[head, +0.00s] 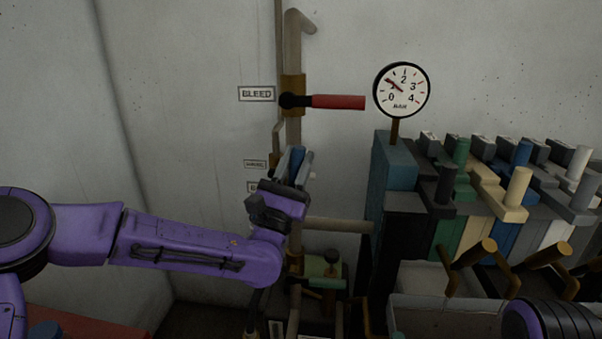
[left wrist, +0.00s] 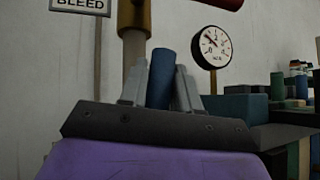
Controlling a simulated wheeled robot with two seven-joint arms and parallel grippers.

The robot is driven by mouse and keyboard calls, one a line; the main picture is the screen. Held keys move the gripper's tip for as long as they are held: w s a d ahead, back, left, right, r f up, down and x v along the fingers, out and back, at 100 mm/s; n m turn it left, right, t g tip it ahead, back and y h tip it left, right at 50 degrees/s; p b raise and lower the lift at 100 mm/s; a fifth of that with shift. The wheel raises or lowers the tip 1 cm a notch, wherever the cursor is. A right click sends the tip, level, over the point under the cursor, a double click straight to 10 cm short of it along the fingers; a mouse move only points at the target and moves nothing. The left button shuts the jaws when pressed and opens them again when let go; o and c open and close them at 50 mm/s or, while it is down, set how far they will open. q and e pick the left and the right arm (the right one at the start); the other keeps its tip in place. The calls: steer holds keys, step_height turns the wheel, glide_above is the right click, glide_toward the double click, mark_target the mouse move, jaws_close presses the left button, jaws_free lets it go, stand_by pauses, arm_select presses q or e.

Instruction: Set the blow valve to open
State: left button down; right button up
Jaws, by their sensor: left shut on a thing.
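My left gripper (head: 294,166) is shut on a blue handle (head: 297,162) in front of the vertical pipe. In the left wrist view the blue handle (left wrist: 162,78) stands about upright between the two grey fingers (left wrist: 160,88). The handle's base and the valve body are hidden behind the gripper. A small label starting with "B" (head: 253,187) is mostly covered by my wrist, so I cannot read whether it says blow. My right gripper is out of view.
Above, the bleed valve's red handle (head: 338,102) points right, beside the BLEED label (head: 257,94). A round gauge (head: 401,90) stands to the right, over a blue block (head: 396,165) and rows of coloured levers. A pipe (head: 338,225) runs right below the gripper.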

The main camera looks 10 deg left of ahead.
arm_select(q)
steer(key=shift+a, duration=0.1)
stand_by(0.3)
steer(key=c, duration=0.9)
jaws_free()
steer(key=shift+s+f, duration=0.2)
steer(key=shift+f, duration=0.05)
steer(key=b+v, duration=0.4)
steer(key=v, duration=0.6)
steer(key=shift+r, duration=0.1)
